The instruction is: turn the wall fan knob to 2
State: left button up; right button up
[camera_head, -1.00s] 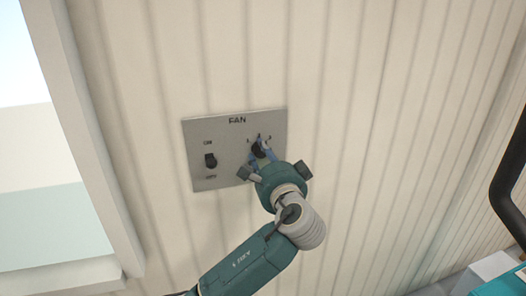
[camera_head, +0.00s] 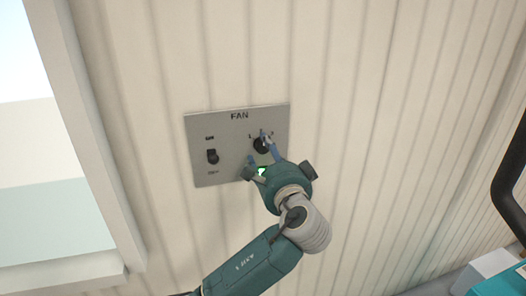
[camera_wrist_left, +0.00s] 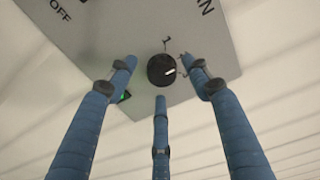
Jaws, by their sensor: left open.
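The grey fan panel (camera_head: 232,170) is on the wall, with "FAN" at its top. Its round black knob (camera_head: 261,145) is on the right side, with small number marks above it, partly hidden in the head view. My left gripper (camera_head: 262,156) is open in front of the knob. Its three blue fingers (camera_wrist_left: 160,105) stand spread around and short of the knob, with visible gaps. My right gripper is not in view.
A black toggle switch (camera_head: 212,156) with ON and OFF labels is on the panel's left. A small green light (camera_head: 262,171) shows between the fingers. A white window frame (camera_head: 85,140) is at left. The ribbed wall right of the panel is clear.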

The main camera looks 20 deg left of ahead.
pick_arm(q)
jog(key=v, duration=1)
jog(key=shift+s, duration=0.15)
